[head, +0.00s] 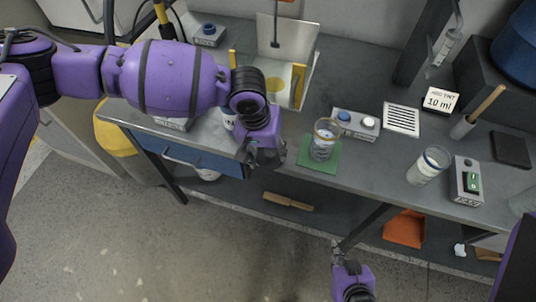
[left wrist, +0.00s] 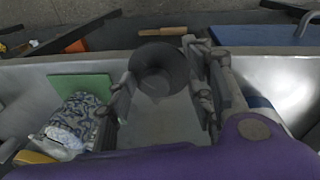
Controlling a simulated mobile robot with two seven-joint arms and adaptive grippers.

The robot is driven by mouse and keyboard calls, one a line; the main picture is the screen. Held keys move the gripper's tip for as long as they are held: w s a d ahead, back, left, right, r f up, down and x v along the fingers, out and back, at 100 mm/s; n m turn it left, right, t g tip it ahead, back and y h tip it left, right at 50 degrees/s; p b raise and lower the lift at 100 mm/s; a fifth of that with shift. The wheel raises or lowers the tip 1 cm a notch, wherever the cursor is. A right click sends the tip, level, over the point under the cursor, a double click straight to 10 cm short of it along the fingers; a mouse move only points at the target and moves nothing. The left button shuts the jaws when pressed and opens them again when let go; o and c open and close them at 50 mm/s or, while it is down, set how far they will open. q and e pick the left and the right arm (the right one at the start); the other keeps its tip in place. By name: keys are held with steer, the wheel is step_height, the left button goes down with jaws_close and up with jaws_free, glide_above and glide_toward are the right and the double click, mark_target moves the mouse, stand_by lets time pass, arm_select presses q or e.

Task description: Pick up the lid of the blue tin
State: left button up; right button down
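My left gripper (head: 264,162) is over the front edge of the bench, just left of a glass beaker (head: 323,140) on a green mat (head: 318,166). In the left wrist view its fingers (left wrist: 160,80) stand apart, with a dark grey round thing (left wrist: 158,66) between them. I cannot tell whether this is the lid or whether the fingers grip it. A small white and blue thing (head: 228,119) is partly hidden behind my left wrist. A large blue round container (head: 519,42) is at the top right. My right gripper (head: 338,251) is low in front of the bench; its fingers are too small to read.
A wooden-handled tool (head: 287,202) and an orange piece (head: 404,229) lie on the lower shelf.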

arm_select(q)
steer(key=shift+s+f, duration=0.1)
steer(key=c, duration=0.5)
steer(key=shift+a, duration=0.1)
steer(key=shift+c, duration=0.2)
